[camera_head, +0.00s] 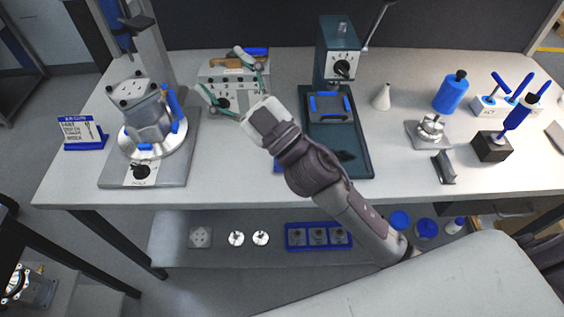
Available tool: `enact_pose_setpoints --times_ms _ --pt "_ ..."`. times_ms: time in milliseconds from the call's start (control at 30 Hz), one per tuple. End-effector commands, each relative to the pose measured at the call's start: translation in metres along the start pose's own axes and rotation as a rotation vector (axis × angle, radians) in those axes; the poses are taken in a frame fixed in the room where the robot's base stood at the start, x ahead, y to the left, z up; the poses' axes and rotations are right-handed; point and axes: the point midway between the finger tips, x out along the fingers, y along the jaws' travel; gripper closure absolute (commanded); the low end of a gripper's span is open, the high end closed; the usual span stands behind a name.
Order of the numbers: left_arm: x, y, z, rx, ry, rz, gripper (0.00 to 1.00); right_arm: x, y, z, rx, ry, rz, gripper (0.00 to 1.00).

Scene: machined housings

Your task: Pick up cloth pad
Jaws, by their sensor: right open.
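My right gripper (220,70) reaches in over the bench, its two greenish fingers spread wide and empty. It is above a grey box (211,74) with a dark knob on its front. A brown-handled item (226,63) lies on top of the box between the fingers, and a small blue piece (256,51) shows at its back right. A flat blue edge (278,166) shows beside my right forearm, mostly hidden by it. I cannot tell which of these blue pieces, if either, is the cloth pad. My left gripper is not in view.
A metal housing (147,118) stands on a round fixture at the left. A dark green press (338,62) with a tray stands right of the gripper. A blue bottle (451,92) and blue-handled tools (517,113) are at the right. The front bench edge has clear room.

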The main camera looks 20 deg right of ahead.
Motion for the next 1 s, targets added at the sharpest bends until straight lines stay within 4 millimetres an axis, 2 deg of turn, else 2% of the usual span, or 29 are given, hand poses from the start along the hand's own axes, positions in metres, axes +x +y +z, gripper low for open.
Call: enact_pose_setpoints --times_ms 33,100,167,200,267,300,367,467,500,600,700,800,900,1000 --pt "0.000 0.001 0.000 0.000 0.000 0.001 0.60 0.015 -0.020 -0.029 -0.070 0.158 -0.113 0.25" --pt "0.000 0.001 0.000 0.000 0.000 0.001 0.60 0.019 -0.057 -0.061 -0.164 0.354 -0.310 0.25" --pt "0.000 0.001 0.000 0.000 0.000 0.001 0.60 0.012 -0.091 -0.073 -0.251 0.484 -0.509 0.25" --pt "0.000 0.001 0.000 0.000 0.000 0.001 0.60 0.003 -0.113 -0.073 -0.312 0.549 -0.653 0.25" --pt "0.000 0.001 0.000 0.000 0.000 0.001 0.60 -0.014 -0.139 -0.060 -0.408 0.609 -0.884 0.25" --pt "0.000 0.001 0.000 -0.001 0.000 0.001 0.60 -0.028 -0.151 -0.045 -0.473 0.621 -1.044 0.25" --pt "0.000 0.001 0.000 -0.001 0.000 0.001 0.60 -0.048 -0.157 -0.013 -0.575 0.595 -1.287 0.25" --pt "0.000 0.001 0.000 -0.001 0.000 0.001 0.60 -0.077 -0.137 0.046 -0.727 0.443 -1.657 0.25" --pt "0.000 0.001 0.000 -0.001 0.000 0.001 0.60 -0.085 -0.120 0.067 -0.777 0.354 -1.780 0.25" --pt "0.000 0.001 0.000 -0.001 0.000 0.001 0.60 -0.100 -0.072 0.105 -0.872 0.111 -2.016 0.25" --pt "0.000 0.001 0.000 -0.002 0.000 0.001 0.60 -0.108 -0.029 0.123 -0.924 -0.102 -2.152 0.25" --pt "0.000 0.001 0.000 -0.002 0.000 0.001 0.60 -0.113 -0.005 0.131 -0.944 -0.233 -2.219 0.25" --pt "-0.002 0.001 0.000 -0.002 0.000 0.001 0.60 -0.119 0.000 0.139 -0.947 -0.281 -2.243 0.25" --pt "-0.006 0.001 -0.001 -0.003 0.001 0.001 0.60 -0.130 -0.009 0.151 -0.944 -0.284 -2.247 0.25"
